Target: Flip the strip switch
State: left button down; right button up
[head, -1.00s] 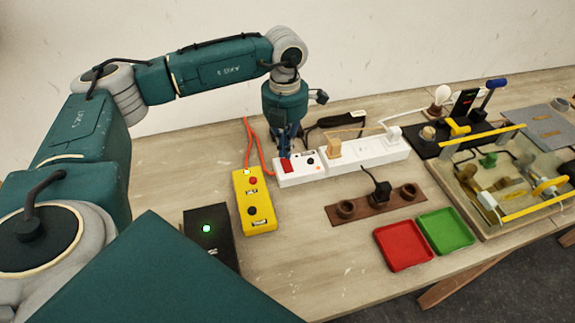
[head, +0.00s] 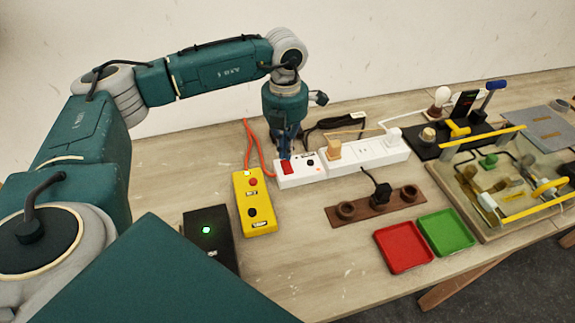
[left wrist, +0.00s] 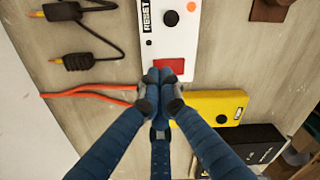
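The white power strip (head: 358,153) lies on the table towards the wall. Its red rocker switch (head: 287,167) is at the strip's left end, and it also shows in the left wrist view (left wrist: 174,64). My left gripper (head: 286,152) points down at that end of the strip. In the left wrist view its blue fingertips (left wrist: 163,76) are together with nothing seen between them, at the near edge of the red switch and covering part of it. Whether they touch it I cannot tell. My right gripper is not in view.
A yellow box (head: 254,208) and a black box with a green light (head: 207,240) are close by. Plugs stand in the strip's right part. A brown socket block (head: 365,209), red tray (head: 403,248) and green tray (head: 446,232) lie to the right. An orange cable runs behind.

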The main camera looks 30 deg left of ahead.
aim_at(286, 163)
pick_arm(q)
jog(key=shift+s+f+b, duration=0.1)
jog(key=shift+f+b, duration=0.8)
jog(key=shift+f, duration=0.25)
dwell(0.7)
jog(key=shift+r+p, duration=0.6)
jog(key=shift+r, duration=0.15)
jog(key=shift+r+p, duration=1.65)
jog(key=shift+r, duration=1.15)
jog(key=shift+f, duration=0.15)
